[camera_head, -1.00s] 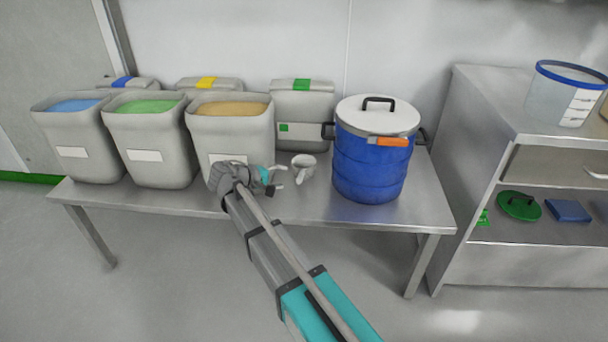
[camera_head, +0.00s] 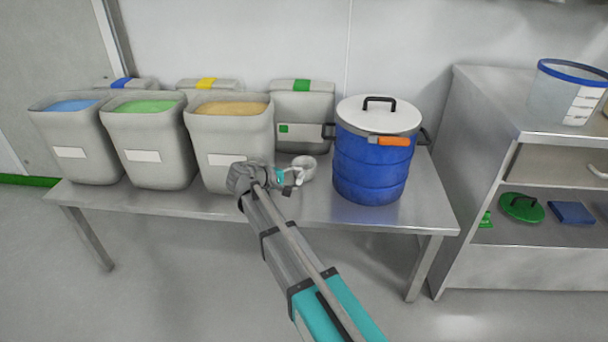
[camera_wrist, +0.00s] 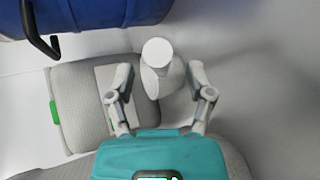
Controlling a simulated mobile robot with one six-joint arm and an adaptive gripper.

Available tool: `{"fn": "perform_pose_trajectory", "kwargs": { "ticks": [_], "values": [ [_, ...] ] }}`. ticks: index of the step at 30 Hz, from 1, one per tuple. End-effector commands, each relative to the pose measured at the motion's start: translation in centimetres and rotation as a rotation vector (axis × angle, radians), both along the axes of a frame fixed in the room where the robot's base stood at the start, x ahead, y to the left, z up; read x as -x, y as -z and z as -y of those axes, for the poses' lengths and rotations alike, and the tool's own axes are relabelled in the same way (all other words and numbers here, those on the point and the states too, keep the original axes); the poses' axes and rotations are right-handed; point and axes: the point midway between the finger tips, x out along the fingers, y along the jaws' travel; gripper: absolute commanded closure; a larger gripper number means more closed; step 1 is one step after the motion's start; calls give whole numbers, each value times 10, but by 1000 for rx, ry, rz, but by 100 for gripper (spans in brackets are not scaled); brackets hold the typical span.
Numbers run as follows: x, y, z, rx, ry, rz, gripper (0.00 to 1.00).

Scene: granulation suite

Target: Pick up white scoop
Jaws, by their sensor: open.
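The white scoop (camera_head: 308,164) sits on the steel table between the tan-filled bin and the blue drum. In the wrist view my gripper (camera_wrist: 160,76) is open, one finger on each side of the scoop. I cannot tell whether either finger touches it.
A blue drum (camera_head: 368,170) with a white lid stands just right of the scoop. The tan-filled bin (camera_head: 228,140) stands close on the left, and a closed grey container (camera_head: 304,108) behind. The steel table (camera_head: 330,212) is bare along its front edge.

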Motion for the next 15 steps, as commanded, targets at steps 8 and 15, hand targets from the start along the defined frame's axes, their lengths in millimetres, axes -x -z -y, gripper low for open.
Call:
{"fn": "perform_pose_trajectory", "kwargs": {
  "ticks": [8,15],
  "values": [
    [-13,10,17,0,0,0,32],
    [-13,10,17,0,0,0,32]
  ]
}}
